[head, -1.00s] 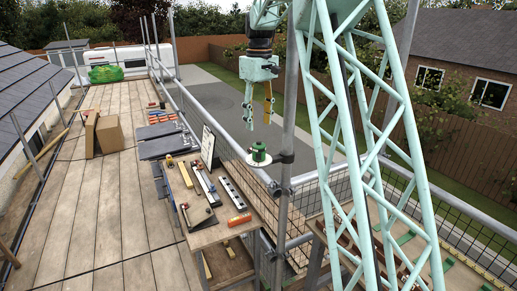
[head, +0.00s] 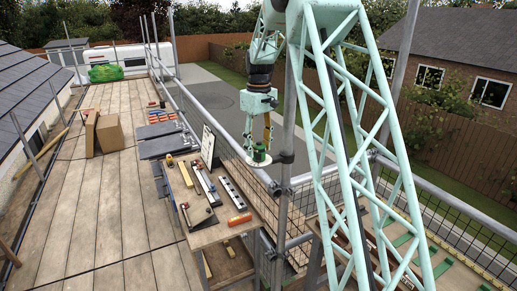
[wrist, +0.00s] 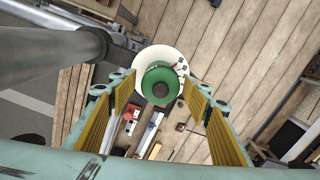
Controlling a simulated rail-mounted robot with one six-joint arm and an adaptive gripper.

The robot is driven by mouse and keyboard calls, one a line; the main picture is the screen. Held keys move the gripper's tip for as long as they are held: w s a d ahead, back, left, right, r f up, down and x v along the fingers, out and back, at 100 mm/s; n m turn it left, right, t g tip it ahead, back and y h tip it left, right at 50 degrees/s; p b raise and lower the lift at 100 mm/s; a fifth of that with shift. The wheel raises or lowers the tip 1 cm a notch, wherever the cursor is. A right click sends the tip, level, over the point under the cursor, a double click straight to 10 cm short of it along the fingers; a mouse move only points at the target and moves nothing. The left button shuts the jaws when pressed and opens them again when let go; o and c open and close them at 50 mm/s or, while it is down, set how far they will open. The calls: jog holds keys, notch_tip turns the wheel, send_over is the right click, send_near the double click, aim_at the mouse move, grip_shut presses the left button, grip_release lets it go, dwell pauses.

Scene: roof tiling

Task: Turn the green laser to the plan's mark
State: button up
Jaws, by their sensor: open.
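The green laser (wrist: 158,88) is a round green body with a dark top knob, on a white disc (wrist: 172,62) with dark marks along its right side. In the head view the laser (head: 260,157) sits on a bracket by the scaffold pole. My gripper (head: 257,148) is open and points down at the laser, and its fingers partly hide it. In the wrist view my gripper (wrist: 157,112) has its yellow-padded fingers spread wide, one on each side of the laser. I cannot tell whether either finger touches it.
A scaffold pole (wrist: 55,45) stands close on the left in the wrist view. A workbench (head: 205,235) with several tools and a white plan board (head: 208,145) lie left of the laser. A mesh guardrail (head: 235,165) runs behind. The plank deck (head: 110,210) is mostly clear.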

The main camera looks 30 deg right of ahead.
jog(key=shift+f, duration=0.3)
jog(key=shift+c, duration=0.9)
jog(key=c, duration=0.7)
jog(key=shift+o, duration=0.2)
